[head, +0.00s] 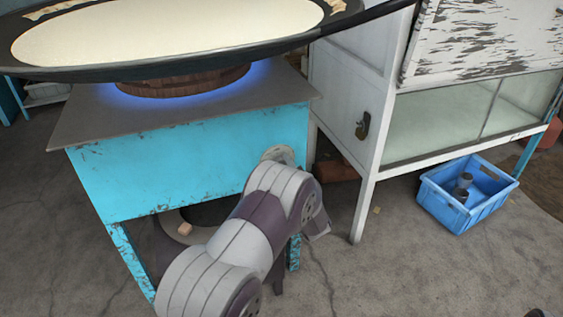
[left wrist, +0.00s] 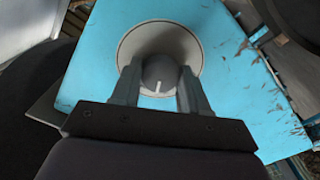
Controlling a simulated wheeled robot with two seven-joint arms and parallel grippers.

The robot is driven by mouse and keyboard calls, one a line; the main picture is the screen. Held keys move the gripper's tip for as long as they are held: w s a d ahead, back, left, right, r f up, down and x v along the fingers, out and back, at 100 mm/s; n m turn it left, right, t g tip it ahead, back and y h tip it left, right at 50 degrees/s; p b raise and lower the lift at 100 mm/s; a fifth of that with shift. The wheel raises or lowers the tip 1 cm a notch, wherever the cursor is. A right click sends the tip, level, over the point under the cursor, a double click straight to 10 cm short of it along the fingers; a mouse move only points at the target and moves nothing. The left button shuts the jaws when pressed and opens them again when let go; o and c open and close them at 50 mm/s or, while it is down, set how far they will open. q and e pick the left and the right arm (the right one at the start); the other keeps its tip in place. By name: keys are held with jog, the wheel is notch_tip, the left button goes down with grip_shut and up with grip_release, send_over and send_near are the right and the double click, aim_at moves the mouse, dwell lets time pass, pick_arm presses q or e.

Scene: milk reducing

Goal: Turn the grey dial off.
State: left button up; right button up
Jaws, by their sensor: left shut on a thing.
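The grey dial (left wrist: 160,76) sits on a round pale plate on the blue stove front in the left wrist view. A white mark shows on the dial's face, near its lower edge in that view. My left gripper (left wrist: 160,92) is shut on the dial, one finger on each side. In the head view the dial's round plate (head: 277,155) shows at the right of the stove front, with my left arm in front of it and the dial itself hidden. A blue glow shows around the burner (head: 184,83) under the wide black pan (head: 170,62). My right gripper is not in view.
The blue stove (head: 150,165) has a grey top and an open lower part. A white cabinet (head: 350,100) with glass stands to its right. A blue crate (head: 455,212) with dark cups lies on the concrete floor. The pan's handle reaches toward the cabinet.

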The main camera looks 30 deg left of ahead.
pick_arm(q)
jog(key=shift+m+p, duration=2.8)
jog(key=shift+m, duration=0.1)
jog(key=o, duration=1.1)
jog(key=shift+c, duration=0.2)
jog(key=shift+s+d, duration=0.1)
jog(key=p+v, duration=0.4)
jog(key=v, duration=0.8)
jog(key=shift+s+d, duration=0.15)
jog(key=shift+s, duration=0.05)
